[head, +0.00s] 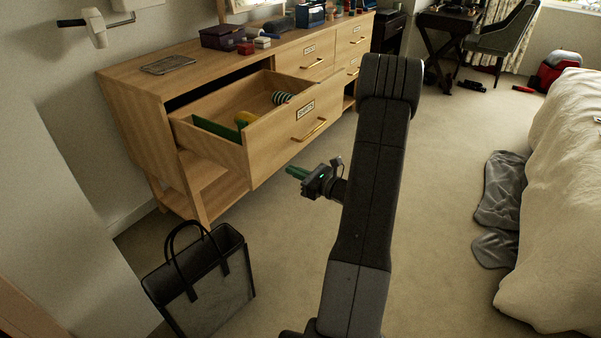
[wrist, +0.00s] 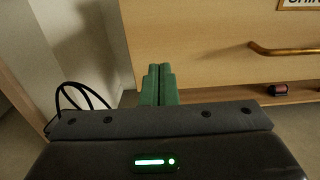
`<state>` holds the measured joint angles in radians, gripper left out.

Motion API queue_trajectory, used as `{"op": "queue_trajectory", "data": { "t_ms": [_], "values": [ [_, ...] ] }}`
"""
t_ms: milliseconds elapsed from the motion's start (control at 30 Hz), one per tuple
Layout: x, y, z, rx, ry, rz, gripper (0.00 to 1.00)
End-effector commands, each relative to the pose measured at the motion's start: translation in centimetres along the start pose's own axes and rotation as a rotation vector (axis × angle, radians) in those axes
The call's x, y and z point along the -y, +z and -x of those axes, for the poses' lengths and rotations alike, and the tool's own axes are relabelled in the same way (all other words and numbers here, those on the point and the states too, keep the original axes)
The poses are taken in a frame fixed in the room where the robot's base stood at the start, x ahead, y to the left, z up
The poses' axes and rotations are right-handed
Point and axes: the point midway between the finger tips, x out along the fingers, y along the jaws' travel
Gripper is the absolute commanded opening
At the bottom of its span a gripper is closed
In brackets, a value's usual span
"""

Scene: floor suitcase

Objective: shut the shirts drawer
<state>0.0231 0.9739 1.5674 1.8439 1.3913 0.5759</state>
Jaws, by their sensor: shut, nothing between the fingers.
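The shirts drawer (head: 262,128) of the wooden dresser stands pulled out in the head view, its label and brass handle (head: 309,131) on the front. A yellow item, a green item and a striped roll lie inside. The drawer front (wrist: 210,50) and its handle (wrist: 285,49) also show in the wrist view. My gripper (head: 296,172) is shut and empty, in front of the drawer front and low, pointing towards it. In the wrist view the green fingers (wrist: 158,82) are together, left of the handle. I cannot tell whether they touch the front.
A black tote bag (head: 205,280) stands on the floor at lower left. The dresser top (head: 150,80) holds boxes and small things. A bed (head: 560,190) with a grey cloth (head: 500,205) beside it is at right.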

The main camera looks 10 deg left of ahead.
Motion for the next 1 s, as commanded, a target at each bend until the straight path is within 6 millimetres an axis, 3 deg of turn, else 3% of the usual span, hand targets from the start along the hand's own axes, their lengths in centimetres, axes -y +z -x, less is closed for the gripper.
{"op": "queue_trajectory", "data": {
  "t_ms": [200,400,600,1000],
  "values": [
    [-0.1,-0.1,-4.9,-0.001,0.004,0.001,0.00],
    [-0.1,-0.1,-8.1,-0.002,0.003,0.002,0.00],
    [0.0,-0.1,-9.5,-0.002,0.000,0.000,0.00],
    [0.0,-0.1,-9.6,-0.003,0.000,0.000,0.00]
  ]
}}
